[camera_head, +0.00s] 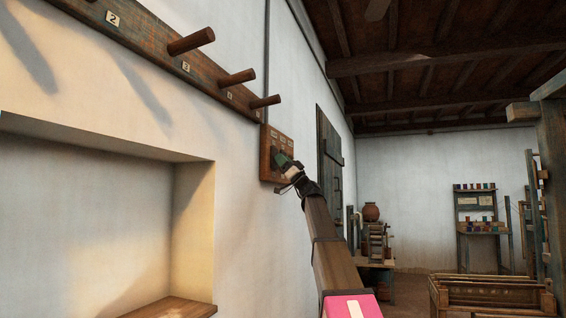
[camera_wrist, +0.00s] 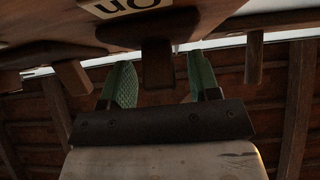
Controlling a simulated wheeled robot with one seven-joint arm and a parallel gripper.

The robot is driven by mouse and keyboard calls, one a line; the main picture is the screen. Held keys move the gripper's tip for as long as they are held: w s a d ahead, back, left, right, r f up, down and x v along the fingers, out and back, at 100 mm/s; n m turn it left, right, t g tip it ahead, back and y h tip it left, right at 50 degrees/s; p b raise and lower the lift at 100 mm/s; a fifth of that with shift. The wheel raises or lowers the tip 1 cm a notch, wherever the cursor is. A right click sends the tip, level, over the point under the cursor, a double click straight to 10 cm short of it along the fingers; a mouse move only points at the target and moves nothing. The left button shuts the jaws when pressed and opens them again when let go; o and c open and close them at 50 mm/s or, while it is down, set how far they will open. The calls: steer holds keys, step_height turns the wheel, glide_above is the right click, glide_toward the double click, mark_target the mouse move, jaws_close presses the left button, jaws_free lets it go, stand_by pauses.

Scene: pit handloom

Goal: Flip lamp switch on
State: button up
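A wooden switch board (camera_head: 266,152) with small pale labels along its top hangs on the white wall in the head view. My gripper (camera_head: 282,160) is at its front and covers part of it, so the switches are mostly hidden there. In the wrist view the board (camera_wrist: 215,18) fills the top, with a pale label (camera_wrist: 118,5) reading "on" upside down. A brown switch lever (camera_wrist: 157,62) sticks out below that label. My gripper's green fingers (camera_wrist: 158,72) are apart, one on each side of this lever, with visible gaps. I cannot tell the lever's position.
Other brown levers stand left (camera_wrist: 72,76) and right (camera_wrist: 254,58) of the fingers. A numbered peg rail (camera_head: 150,48) runs along the wall at upper left, above a recess (camera_head: 95,225). A dark shutter (camera_head: 329,170) is beyond the board. A wooden frame (camera_head: 490,297) stands lower right.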

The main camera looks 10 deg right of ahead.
steer(key=shift+f, duration=0.1)
steer(key=v, duration=1)
steer(key=shift+d+f, duration=0.25)
steer(key=shift+s, duration=0.1)
